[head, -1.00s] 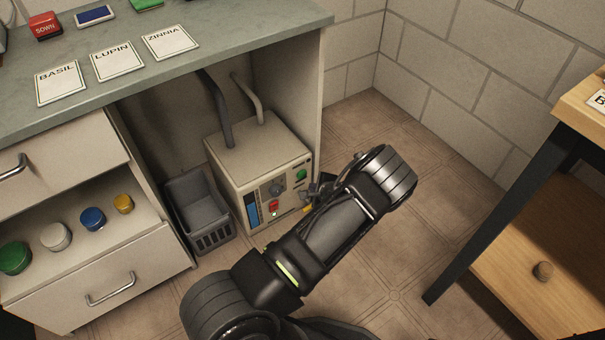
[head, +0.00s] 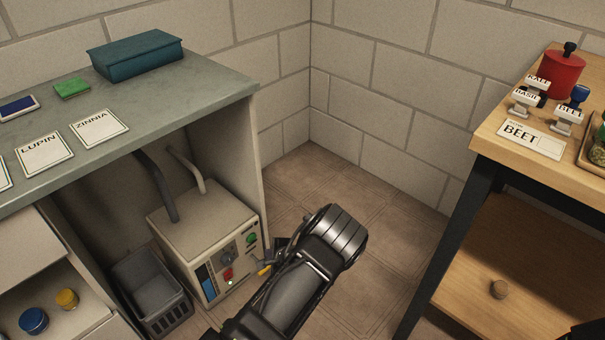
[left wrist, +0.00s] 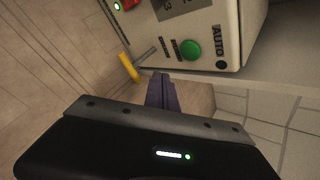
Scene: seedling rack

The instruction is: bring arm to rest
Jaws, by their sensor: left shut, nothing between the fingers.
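My left arm reaches up from the bottom of the head view. Its gripper (head: 281,245) is partly hidden behind my wrist, close to the front of a beige control box (head: 204,221) under the counter. In the left wrist view the dark fingers (left wrist: 163,92) are together and empty. They are near a yellow-tipped lever (left wrist: 130,68) and the box's green button (left wrist: 190,49). I cannot tell whether the fingers touch the box. The lever also shows in the head view (head: 264,271). My right gripper is not in view.
A grey basket (head: 152,287) stands left of the box. The counter (head: 195,98) holds cards and a teal case (head: 136,55). At right, a wooden table (head: 520,165) carries stamps, a red pot (head: 563,74) and a BEET card (head: 531,139). The floor between is clear.

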